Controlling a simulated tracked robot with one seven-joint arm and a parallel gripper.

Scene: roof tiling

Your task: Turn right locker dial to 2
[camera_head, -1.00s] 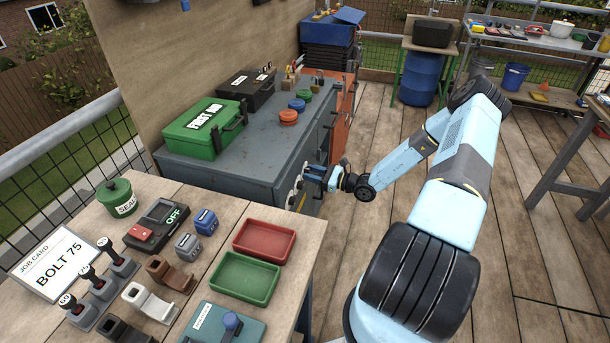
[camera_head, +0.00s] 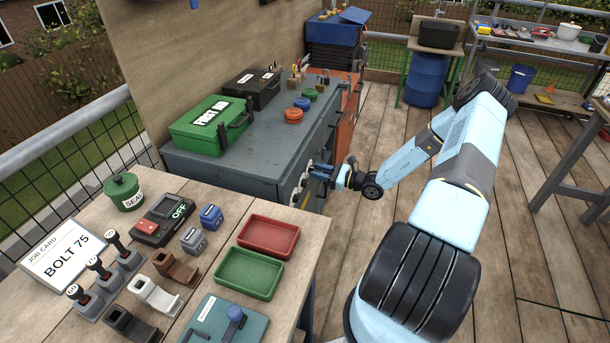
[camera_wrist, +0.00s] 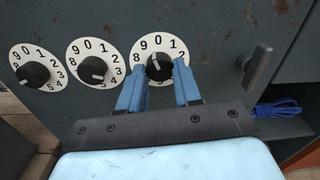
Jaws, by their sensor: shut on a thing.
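Three round white dials with black knobs sit in a row on the front of the grey locker (camera_wrist: 215,35). The right dial (camera_wrist: 144,45) has its knob (camera_wrist: 158,68) between the two blue fingers of my gripper (camera_wrist: 161,76), which is shut on it. Its digits 8, 9, 0, 1 and 2 show around the top; the fingers hide its lower part, and I cannot clearly read its pointer. The middle dial (camera_wrist: 83,52) and left dial (camera_wrist: 22,55) are free. In the head view my gripper (camera_head: 312,170) is at the locker front.
A dark handle (camera_wrist: 257,66) stands out right of the right dial, with blue rope (camera_wrist: 278,108) below it. In the head view, a workbench (camera_head: 315,245) with trays stands in front of the locker. The deck (camera_head: 400,120) right of the locker is open floor.

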